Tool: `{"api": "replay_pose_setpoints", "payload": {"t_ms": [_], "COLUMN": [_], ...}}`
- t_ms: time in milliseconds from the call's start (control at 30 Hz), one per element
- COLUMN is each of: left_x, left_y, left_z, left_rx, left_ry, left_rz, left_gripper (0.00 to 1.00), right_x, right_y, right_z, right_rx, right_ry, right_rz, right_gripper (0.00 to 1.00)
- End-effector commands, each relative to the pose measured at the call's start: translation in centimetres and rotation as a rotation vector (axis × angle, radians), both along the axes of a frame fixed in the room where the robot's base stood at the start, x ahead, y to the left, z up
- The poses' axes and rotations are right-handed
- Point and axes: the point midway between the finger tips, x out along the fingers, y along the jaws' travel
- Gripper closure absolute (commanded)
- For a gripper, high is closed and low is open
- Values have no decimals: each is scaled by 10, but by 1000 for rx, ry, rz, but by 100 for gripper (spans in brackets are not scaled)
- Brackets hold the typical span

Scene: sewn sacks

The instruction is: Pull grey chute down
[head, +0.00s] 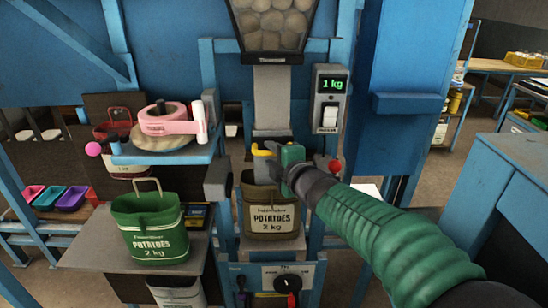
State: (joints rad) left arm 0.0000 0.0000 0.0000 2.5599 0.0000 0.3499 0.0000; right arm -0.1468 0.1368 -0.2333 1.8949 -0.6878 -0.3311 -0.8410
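The grey chute (271,98) hangs upright below the hopper (273,22), which is full of potatoes. Its lower end is near the mouth of a brown sack (272,218) marked potatoes 2 kg. My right gripper (279,163) is at the chute's lower end, just above the sack, with the green arm coming in from the lower right. A yellow piece (265,150) shows beside the gripper's green part. The fingertips are partly hidden, so I cannot tell whether they are closed on anything. My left gripper is not in view.
A display (331,84) reading 1 kg is mounted right of the chute. A green potato sack (150,228) stands on the left table. A pink tape dispenser (168,120) sits on a blue shelf. A black knob (288,284) is below the brown sack. Blue frame posts flank the chute.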

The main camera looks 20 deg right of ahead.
Motion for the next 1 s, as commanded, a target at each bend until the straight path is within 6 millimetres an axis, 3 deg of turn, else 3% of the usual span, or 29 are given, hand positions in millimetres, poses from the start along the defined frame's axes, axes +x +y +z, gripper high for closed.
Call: {"api": "replay_pose_setpoints", "payload": {"t_ms": [167,500,667,1000], "left_x": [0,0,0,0], "left_y": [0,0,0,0], "left_z": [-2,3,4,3], "left_rx": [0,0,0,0], "left_ry": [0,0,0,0], "left_rz": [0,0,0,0], "left_gripper": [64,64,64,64], "right_x": [-23,-101,-113,-113], "right_y": [-3,-12,-13,-13], "right_z": [6,21,21,21], "right_rx": [1,0,-1,-1], "right_ry": [-4,1,4,4], "right_rz": [-1,0,1,1], "right_gripper": [64,64,64,64]}}
